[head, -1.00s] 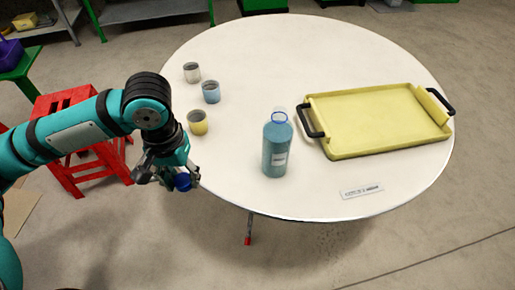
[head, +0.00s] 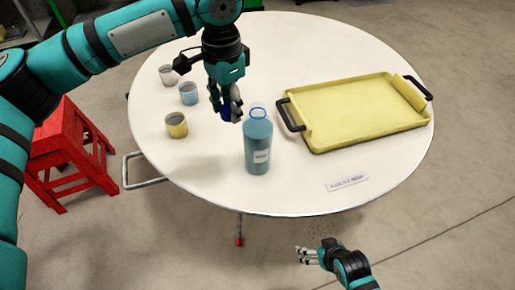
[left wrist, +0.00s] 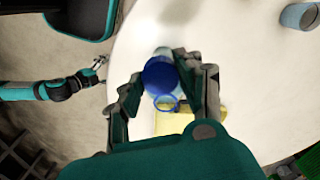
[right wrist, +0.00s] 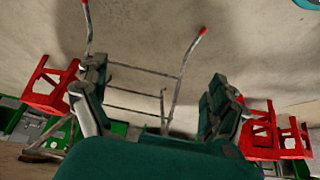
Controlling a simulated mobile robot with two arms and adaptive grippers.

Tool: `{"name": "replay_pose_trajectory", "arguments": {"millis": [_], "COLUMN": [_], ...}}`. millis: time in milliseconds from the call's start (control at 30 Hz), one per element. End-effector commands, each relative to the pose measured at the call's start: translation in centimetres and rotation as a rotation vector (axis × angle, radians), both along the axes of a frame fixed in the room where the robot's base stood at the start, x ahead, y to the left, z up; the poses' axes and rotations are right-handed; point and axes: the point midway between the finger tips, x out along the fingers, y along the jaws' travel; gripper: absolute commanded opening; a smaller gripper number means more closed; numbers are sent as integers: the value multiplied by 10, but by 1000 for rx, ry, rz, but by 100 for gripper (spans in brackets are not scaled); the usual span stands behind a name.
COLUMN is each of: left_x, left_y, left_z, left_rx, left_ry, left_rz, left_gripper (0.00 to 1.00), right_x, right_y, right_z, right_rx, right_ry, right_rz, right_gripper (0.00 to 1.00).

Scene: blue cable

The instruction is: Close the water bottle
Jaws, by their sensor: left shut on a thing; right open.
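The water bottle (head: 258,150) stands upright on the white round table, teal with a pale label and an uncapped blue-rimmed mouth. My left gripper (head: 227,112) is shut on the blue cap (head: 225,110), above the table just left of and behind the bottle's mouth in the head view. In the left wrist view the cap (left wrist: 160,76) sits between the fingers, and the bottle's open rim (left wrist: 166,103) shows just below it; cap and rim are apart. My right gripper (head: 301,255) is open and empty, off the table's front edge; its fingers also show in the right wrist view (right wrist: 160,105).
A yellow tray (head: 350,141) with black handles lies right of the bottle. Yellow, blue and grey cups (head: 176,126) stand at the table's left. A small label strip (head: 347,183) lies near the front edge. A red stool (head: 70,150) stands left of the table.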

Motion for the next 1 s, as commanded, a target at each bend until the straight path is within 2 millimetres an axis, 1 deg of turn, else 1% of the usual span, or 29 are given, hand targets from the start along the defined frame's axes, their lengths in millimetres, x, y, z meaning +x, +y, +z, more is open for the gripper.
{"name": "replay_pose_trajectory", "arguments": {"millis": [33, 100, 200, 300, 367, 433, 500, 667, 800, 900, 1000], "left_x": [7, 14, 21, 26, 29, 32, 32, 32, 32, 32, 32], "left_y": [-11, -23, -36, -46, -52, -58, -60, -59, -59, -59, -59], "left_z": [10, 21, 35, 47, 53, 61, 62, 63, 62, 62, 62], "left_rx": [1, 0, 1, 1, 1, 0, 0, -1, -1, -1, -1], "left_ry": [-4, -4, -2, -2, -1, -2, 2, 3, 3, 3, 3], "left_rz": [-57, -134, -224, -295, -332, -372, -390, -390, -389, -389, -388], "left_gripper": [24, 24, 24, 24, 24, 24, 24, 24, 24, 24, 24], "right_x": [7, 11, 14, 13, 11, 14, 27, 55, 77, 89, 96], "right_y": [4, 10, 15, 19, 21, 27, 38, 61, 84, 97, 105], "right_z": [27, 60, 100, 131, 148, 169, 182, 201, 225, 246, 264], "right_rx": [8, 20, 33, 42, 47, 62, 91, 164, 255, 332, 402], "right_ry": [-32, -64, -101, -132, -149, -194, -268, -430, -605, -735, -849], "right_rz": [11, 22, 39, 52, 61, 82, 119, 189, 261, 306, 339], "right_gripper": [96, 96, 96, 96, 96, 96, 96, 96, 96, 96, 96]}}
